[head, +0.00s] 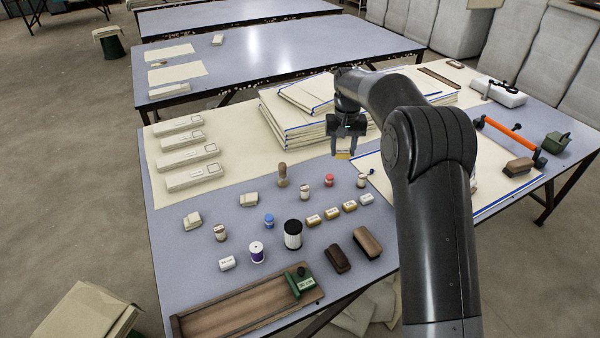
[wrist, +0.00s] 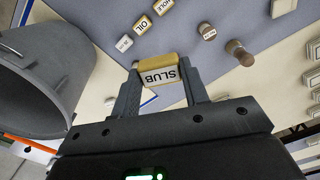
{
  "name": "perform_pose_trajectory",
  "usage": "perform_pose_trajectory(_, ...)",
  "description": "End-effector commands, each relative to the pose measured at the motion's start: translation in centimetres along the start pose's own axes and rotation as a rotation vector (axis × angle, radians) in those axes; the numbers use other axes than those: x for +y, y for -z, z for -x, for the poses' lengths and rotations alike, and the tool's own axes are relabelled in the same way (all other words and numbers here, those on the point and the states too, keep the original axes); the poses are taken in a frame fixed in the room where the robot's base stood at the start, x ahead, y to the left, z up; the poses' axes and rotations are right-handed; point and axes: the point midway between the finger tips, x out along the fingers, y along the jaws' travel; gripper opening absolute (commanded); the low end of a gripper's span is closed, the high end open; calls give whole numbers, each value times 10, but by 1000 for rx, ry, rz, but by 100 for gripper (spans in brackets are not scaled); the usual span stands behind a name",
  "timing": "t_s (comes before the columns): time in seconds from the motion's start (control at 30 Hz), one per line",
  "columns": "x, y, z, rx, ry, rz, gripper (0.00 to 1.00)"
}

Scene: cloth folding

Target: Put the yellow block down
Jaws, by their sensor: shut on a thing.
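The yellow block (wrist: 158,76) has a white face with the word SLUB, upside down in the wrist view. My gripper (wrist: 162,88) is shut on it, one finger at each end. In the head view, my gripper (head: 345,147) points down, with the yellow block (head: 343,156) showing small between its fingertips. It appears to be above the table (head: 230,235), near the left edge of a pale cloth sheet with a blue border (head: 372,163). The exact height of the block is hard to tell.
Several tan labelled blocks (head: 332,214) stand in a row in front, with a white block (head: 366,199) at its right end. Folded cloth stacks (head: 290,125) lie behind. Bare table shows around the small items.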

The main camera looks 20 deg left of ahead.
Motion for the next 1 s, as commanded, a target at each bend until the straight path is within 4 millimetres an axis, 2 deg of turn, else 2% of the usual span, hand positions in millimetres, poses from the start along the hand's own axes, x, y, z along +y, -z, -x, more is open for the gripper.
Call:
perform_pose_trajectory(0.03, 26, 8, 7, 3, 0, -32, 19)
perform_pose_trajectory(0.2, 106, 20, 33, 2, 1, -122, 19)
perform_pose_trajectory(0.4, 198, 20, 63, 2, 2, -222, 19)
perform_pose_trajectory(0.5, 236, 14, 75, 1, 2, -262, 19)
perform_pose_trajectory(0.6, 264, 9, 84, 0, 3, -292, 19)
perform_pose_trajectory(0.7, 282, 4, 90, -1, 3, -312, 19)
perform_pose_trajectory(0.87, 293, 1, 92, -1, 3, -325, 19)
perform_pose_trajectory(1.0, 293, 1, 83, -3, 3, -325, 19)
